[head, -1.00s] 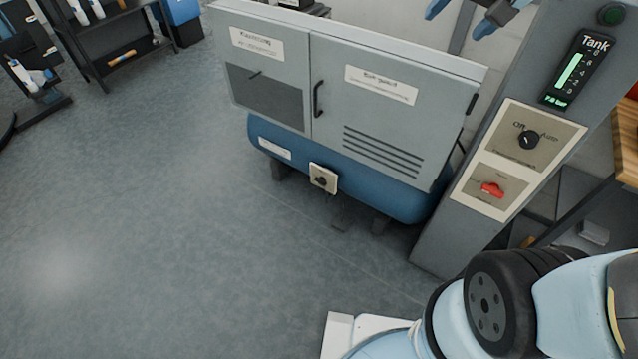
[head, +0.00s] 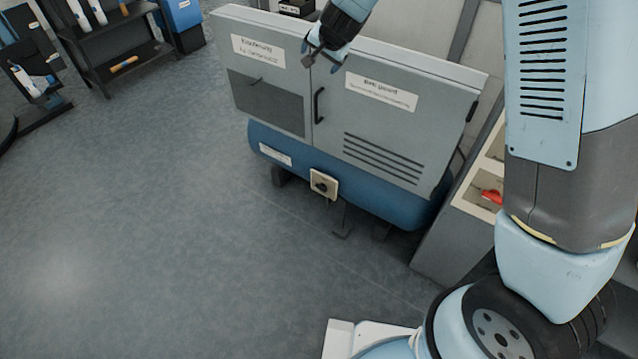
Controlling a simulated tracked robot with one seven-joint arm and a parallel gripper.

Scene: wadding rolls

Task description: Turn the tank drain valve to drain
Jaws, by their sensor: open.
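The tank (head: 390,205) is a blue horizontal cylinder under a grey cabinet. A small beige plate with a dark round knob (head: 321,186) sits on the tank's front, low down; it looks like the drain valve. The knob's setting is too small to read. My gripper (head: 322,60) is open and empty at the top of the view, in front of the cabinet's upper edge. It is well above the knob and apart from it.
The grey cabinet (head: 385,130) has labels, vents and a black door handle (head: 318,105). A grey control post (head: 445,235) with a red switch (head: 491,196) stands at the right, partly hidden by my arm. A dark shelf (head: 105,60) stands at the back left. The floor at left is clear.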

